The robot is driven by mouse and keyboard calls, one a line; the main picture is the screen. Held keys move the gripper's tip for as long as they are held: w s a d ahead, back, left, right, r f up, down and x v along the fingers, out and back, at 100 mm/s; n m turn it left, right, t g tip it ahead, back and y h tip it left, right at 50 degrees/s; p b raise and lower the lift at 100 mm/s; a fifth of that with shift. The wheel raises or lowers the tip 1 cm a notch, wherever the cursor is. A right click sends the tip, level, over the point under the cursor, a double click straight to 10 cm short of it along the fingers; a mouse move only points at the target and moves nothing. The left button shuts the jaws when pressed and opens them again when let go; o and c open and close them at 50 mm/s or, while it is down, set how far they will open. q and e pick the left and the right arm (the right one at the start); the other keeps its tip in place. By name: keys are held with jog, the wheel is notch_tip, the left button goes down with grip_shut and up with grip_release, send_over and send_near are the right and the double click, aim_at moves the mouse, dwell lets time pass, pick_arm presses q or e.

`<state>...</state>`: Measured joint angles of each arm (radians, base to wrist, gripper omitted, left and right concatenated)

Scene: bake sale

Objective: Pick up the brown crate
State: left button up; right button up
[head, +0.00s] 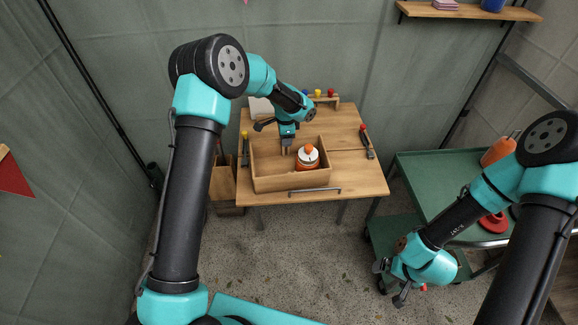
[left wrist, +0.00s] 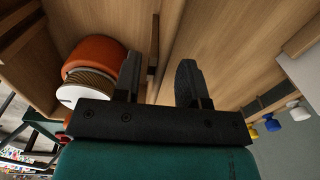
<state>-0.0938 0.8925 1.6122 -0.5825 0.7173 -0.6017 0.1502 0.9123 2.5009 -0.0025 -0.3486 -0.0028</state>
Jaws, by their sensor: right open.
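An open brown wooden crate (head: 291,183) stands on the wooden table. A round white and orange container (head: 308,158) sits inside it, toward the right. My left gripper (head: 287,148) points down at the crate's far side, left of the container. In the left wrist view its two dark fingers (left wrist: 159,82) are apart, with a thin wooden edge showing between them; contact cannot be told. The container (left wrist: 92,70) shows left of the fingers there. My right gripper (head: 390,283) is open and empty, low in front of the green cart.
A second brown wooden box (head: 222,184) is beside the table's left side. Tools lie along the table's edges, and a small rack (head: 324,98) with coloured knobs stands at the back. The green cart (head: 430,180) holds orange and red items.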

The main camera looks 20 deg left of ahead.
aim_at(286, 154)
pick_arm(q)
jog(key=shift+f, duration=1.6)
grip_shut()
jog(key=shift+w+r, duration=0.1)
